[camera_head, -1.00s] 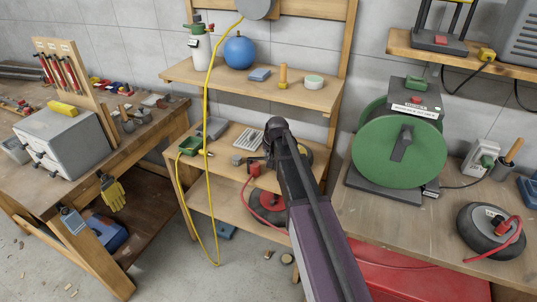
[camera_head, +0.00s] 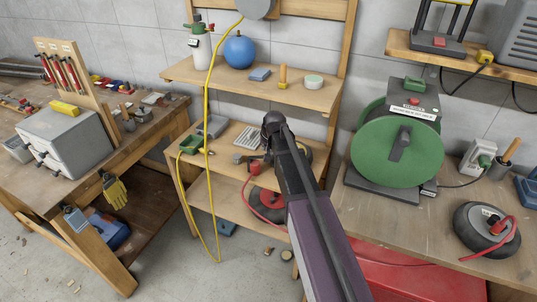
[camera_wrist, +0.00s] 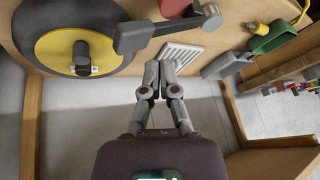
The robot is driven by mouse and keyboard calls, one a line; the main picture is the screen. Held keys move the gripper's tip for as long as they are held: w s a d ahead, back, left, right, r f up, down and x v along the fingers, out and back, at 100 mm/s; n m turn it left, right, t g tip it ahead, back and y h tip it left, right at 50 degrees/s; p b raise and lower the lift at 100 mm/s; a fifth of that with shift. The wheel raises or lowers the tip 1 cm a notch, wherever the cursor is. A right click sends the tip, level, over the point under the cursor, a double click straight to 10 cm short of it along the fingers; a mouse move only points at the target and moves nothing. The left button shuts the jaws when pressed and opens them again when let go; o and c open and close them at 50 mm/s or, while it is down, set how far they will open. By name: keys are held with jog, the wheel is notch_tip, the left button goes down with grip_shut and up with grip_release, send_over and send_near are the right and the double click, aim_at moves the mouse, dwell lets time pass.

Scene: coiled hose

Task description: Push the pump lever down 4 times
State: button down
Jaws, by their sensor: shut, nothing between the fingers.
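In the wrist view a grey lever (camera_wrist: 160,30) with a block-like end runs from a round pivot beside a red body (camera_wrist: 172,7); it looks like the pump lever. My gripper (camera_wrist: 158,66) is shut and empty, its fingertips a little below the lever in that picture and seemingly apart from it. In the head view my arm hides most of the gripper and part of the pump; a small red part (camera_head: 256,167) shows left of the arm on the middle shelf.
A yellow-and-black wheel (camera_wrist: 75,50) stands close beside the lever. A grey grille (camera_wrist: 182,56), a grey box (camera_wrist: 226,65) and a green tray (camera_wrist: 274,38) share the shelf. A yellow hose (camera_head: 207,110) hangs in front. A green reel (camera_head: 398,152) stands at right.

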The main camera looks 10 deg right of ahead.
jog(key=shift+w+a+r+p, duration=0.15)
jog(key=shift+a+r+p, duration=0.1)
jog(key=shift+r+p, duration=0.4)
jog(key=shift+w+a+r+p, duration=0.2)
jog(key=shift+r+p, duration=0.3)
jog(key=shift+r, duration=0.2)
jog(key=shift+w+a+r+p, duration=0.15)
jog(key=shift+a+r+p, duration=0.1)
jog(key=shift+r+p, duration=0.4)
jog(key=shift+r, duration=0.1)
dwell(0.6)
jog(key=r+p, duration=0.2)
jog(key=w+a+r+p, duration=0.1)
jog(key=shift+a+r, duration=0.1)
jog(key=shift+r, duration=0.05)
jog(key=shift+s, duration=0.1)
dwell(0.5)
jog(key=b, duration=0.8)
send_over(261, 157)
jog(key=s+d, duration=0.1)
jog(key=d, duration=0.1)
notch_tip(261, 157, down, 8)
jog(key=shift+a+f, duration=0.1)
